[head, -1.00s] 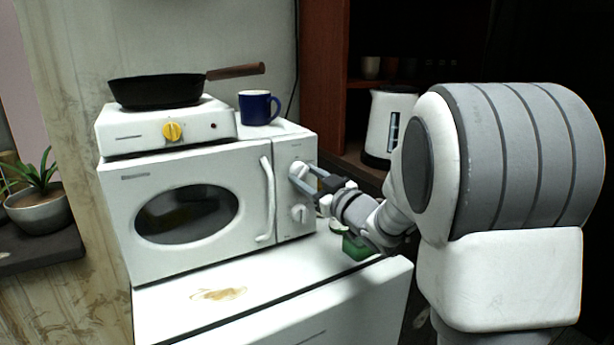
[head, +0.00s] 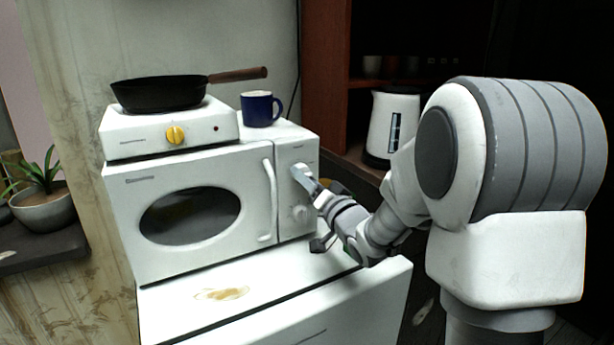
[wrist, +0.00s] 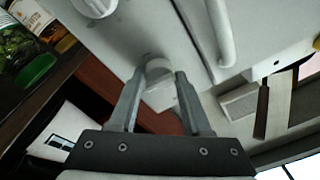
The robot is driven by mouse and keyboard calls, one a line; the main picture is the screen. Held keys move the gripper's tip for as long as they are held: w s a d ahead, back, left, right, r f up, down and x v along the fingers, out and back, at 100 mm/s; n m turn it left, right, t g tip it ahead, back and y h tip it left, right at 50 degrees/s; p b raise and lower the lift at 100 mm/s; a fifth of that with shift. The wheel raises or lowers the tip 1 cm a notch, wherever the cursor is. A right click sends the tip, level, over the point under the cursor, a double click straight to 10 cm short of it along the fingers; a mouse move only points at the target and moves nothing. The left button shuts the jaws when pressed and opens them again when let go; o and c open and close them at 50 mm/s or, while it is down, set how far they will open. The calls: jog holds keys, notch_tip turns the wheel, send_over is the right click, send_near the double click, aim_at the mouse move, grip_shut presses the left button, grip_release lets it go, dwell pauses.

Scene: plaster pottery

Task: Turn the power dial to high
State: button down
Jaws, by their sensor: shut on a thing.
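The white microwave (head: 258,205) stands on a white cabinet, with two dials on its right-hand panel. My gripper (head: 305,178) is at the upper dial (head: 299,171), with its fingers shut on it. In the wrist view my gripper (wrist: 157,84) has one finger on each side of the upper dial (wrist: 158,70). The lower dial (head: 301,213) is free, and it also shows at the top of the wrist view (wrist: 97,4). The dial markings are too small to read, so I cannot tell the setting.
The microwave door handle (head: 270,198) is left of the dials. A hotplate (head: 125,140) with a black pan (head: 160,94) and a blue mug (head: 261,109) stand on top. A white kettle (head: 393,122) is on the shelf behind my arm.

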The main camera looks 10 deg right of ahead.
jog(key=shift+s+a+r+m+g+h+p, duration=0.15)
jog(key=shift+m+h+p, duration=0.2)
jog(key=shift+m+p, duration=1.95)
jog(key=shift+w+r+m+g+h+p, duration=0.15)
jog(key=shift+m+h+p, duration=0.5)
jog(key=shift+m, duration=3.05)
jog(key=shift+s+a+m+g+h+p, duration=0.1)
jog(key=shift+m+g+p, duration=0.1)
jog(key=shift+m+p, duration=2.2)
jog(key=shift+m+b, duration=0.55)
jog(key=shift+m, duration=0.25)
jog(key=shift+c, duration=1.8)
grip_release()
